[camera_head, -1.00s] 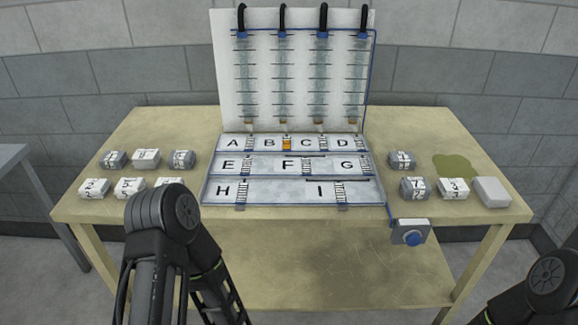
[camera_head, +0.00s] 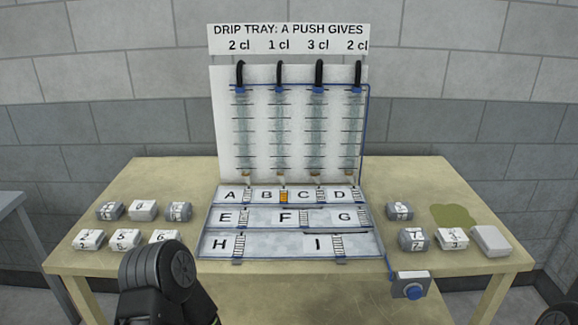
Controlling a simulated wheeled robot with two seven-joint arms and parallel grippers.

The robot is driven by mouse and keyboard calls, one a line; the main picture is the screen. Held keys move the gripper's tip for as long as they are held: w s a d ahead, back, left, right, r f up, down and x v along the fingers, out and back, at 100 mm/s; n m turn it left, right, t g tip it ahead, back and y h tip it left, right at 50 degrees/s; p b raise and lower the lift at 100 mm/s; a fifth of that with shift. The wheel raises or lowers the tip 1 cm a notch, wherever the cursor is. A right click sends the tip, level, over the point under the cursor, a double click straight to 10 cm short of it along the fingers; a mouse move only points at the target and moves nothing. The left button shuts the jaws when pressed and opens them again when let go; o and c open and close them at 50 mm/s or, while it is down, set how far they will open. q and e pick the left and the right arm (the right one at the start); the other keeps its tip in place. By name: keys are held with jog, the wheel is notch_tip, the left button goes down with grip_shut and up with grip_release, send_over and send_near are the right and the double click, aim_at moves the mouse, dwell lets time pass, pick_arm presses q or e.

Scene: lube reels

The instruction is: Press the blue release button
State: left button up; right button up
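The blue release button (camera_head: 414,292) sits on a small grey box (camera_head: 396,281) at the front edge of the table, right of the tray. A blue line runs from it up to the white board (camera_head: 226,130). The stepped drip tray (camera_head: 270,244) has compartments lettered A to I. An orange piece (camera_head: 284,197) lies between B and C. My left arm's black joint shows at the bottom, left of centre; its gripper is out of view. Only a bit of my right arm shows at the bottom right corner; its gripper is out of view.
A sign (camera_head: 288,38) above the board reads "DRIP TRAY: A PUSH GIVES 2 cl 1 cl 3 cl 2 cl". Several numbered white and grey blocks (camera_head: 143,210) stand left; others (camera_head: 412,239) stand right, near a plain white block (camera_head: 490,241) and an olive stain (camera_head: 453,216).

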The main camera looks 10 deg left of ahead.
jog(key=shift+c, duration=0.3)
grip_shut()
dwell(1.5)
